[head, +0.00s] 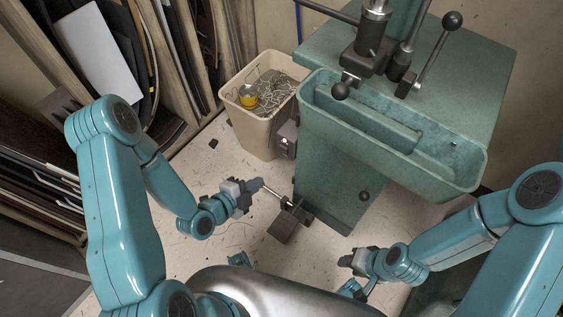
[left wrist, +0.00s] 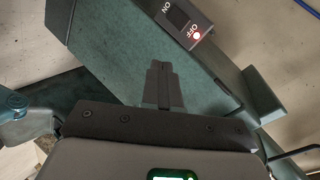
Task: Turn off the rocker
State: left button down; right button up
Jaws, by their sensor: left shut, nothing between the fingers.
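The rocker (left wrist: 178,17) is a dark switch in a grey box on the green machine's side. In the left wrist view its box carries the words ON and OFF, with a red light glowing near OFF. In the head view the switch box (head: 287,139) is small, with a reddish glow; which way the rocker is tipped is too small to tell. My left gripper (head: 257,185) is below the box and apart from it. Its fingers (left wrist: 160,84) are shut and empty, pointing toward the machine's side. My right gripper (head: 346,261) is low at the right, away from the switch.
The green machine (head: 330,172) has a trough (head: 470,180) and ball-ended levers above. A beige bin (head: 262,138) of wire scraps stands left of the switch box. A foot pedal (head: 285,225) sits at the machine's base. Sheets lean in racks (head: 185,60) at left.

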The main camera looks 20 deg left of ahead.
pick_arm(q)
jog(key=a+f+m+t+b, duration=0.1)
jog(key=b, duration=0.1)
jog(key=a+f+m+t+b, duration=0.1)
jog(key=b, duration=0.2)
jog(key=a+f+m+t+b, duration=0.1)
jog(key=f+m+b, duration=0.1)
jog(key=shift+w, duration=0.35)
pick_arm(e)
notch_tip(320, 180, down, 8)
jog(key=shift+w, duration=0.15)
jog(key=shift+d, duration=0.1)
pick_arm(q)
jog(key=shift+w+d, duration=0.1)
jog(key=b, duration=0.3)
send_near(282, 149)
jog(key=x, duration=0.5)
jog(key=shift+w+d+f, duration=0.15)
jog(key=shift+f, duration=0.25)
jog(key=shift+w+d+r, duration=0.15)
jog(key=shift+w, duration=0.35)
pick_arm(e)
jog(key=f, duration=0.2)
jog(key=w+f, duration=0.1)
jog(key=shift+w+d+t, duration=0.1)
jog(key=shift+d+t, duration=0.2)
